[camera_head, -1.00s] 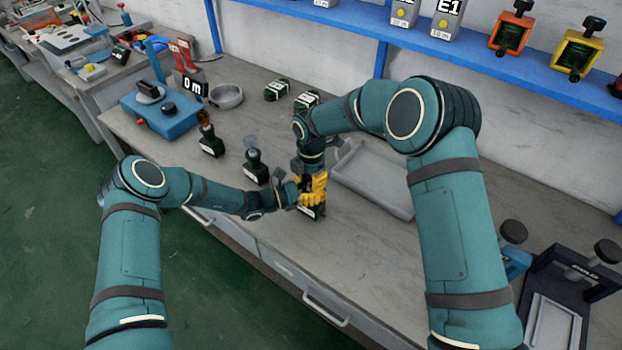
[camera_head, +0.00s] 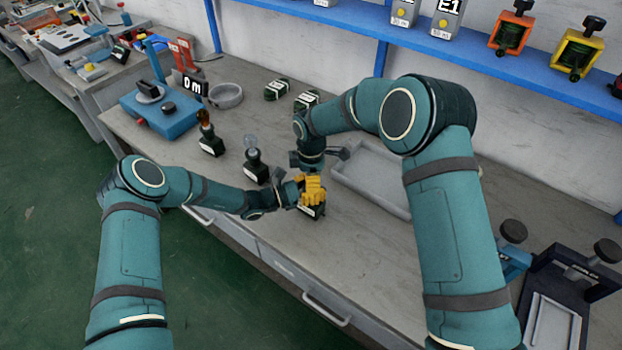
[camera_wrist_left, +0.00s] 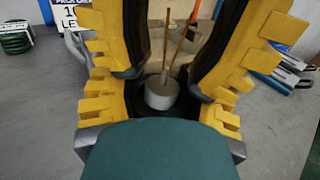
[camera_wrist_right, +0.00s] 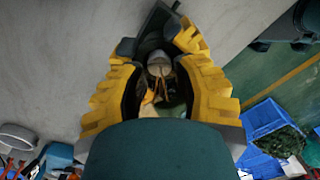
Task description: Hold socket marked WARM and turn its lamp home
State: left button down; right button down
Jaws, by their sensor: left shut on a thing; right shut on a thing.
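A dark green socket (camera_head: 312,212) with a white label stands near the bench's front edge. Its lettering is too small to read. My left gripper (camera_head: 298,197) is shut on this socket from the left side. My right gripper (camera_head: 314,184) comes from above and is shut on the lamp at the socket's top. In the head view the yellow fingers hide the lamp. A pale lamp part with thin tan wires shows between the fingers in the right wrist view (camera_wrist_right: 159,68) and the left wrist view (camera_wrist_left: 161,93). How deep the lamp sits is hidden.
To the left stand a socket with a clear lamp (camera_head: 255,170) and one with an amber lamp (camera_head: 211,146). A grey tray (camera_head: 398,207) lies close on the right. A blue device (camera_head: 172,122), grey bowl (camera_head: 228,97) and two dark green pieces (camera_head: 277,89) are behind.

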jog(key=m, duration=0.5)
jog(key=shift+w+r+m, duration=0.1)
jog(key=shift+r+m, duration=0.15)
jog(key=shift+m, duration=0.05)
dwell(0.4)
jog(key=shift+c, duration=2.4)
grip_release()
jog(key=shift+o, duration=0.4)
jog(key=shift+f, duration=0.1)
notch_tip(320, 180, up, 12)
jog(key=shift+r, duration=0.1)
